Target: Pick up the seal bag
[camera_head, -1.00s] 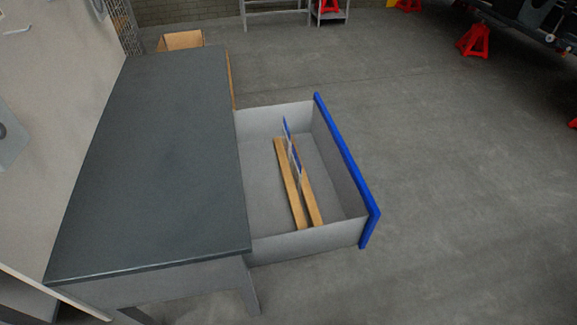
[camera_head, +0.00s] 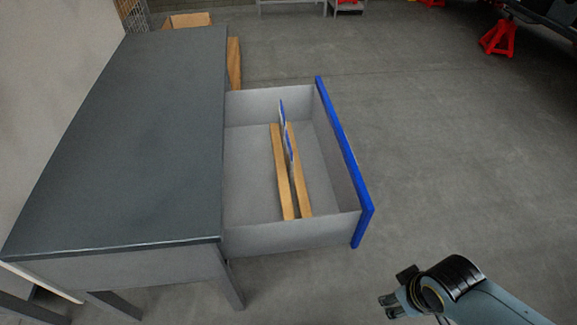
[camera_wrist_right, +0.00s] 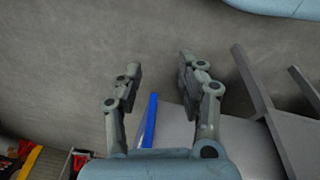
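A thin blue-and-white item, seemingly the seal bag (camera_head: 289,147), stands on edge between two wooden strips (camera_head: 281,178) in the open drawer (camera_head: 245,165). It is seen nearly edge-on, so its face barely shows. My right gripper (camera_head: 387,305) is at the lower right, outside the drawer and apart from its blue front (camera_head: 345,165). In the right wrist view the gripper (camera_wrist_right: 157,78) has its two fingers spread, with nothing between them. The bag does not show in that view. My left gripper is not in view.
The dark bench top (camera_head: 125,140) is bare, left of the drawer. A cardboard box (camera_head: 187,20) stands behind the bench. A red stand (camera_head: 498,38) is far off at the upper right. The floor right of the drawer is clear.

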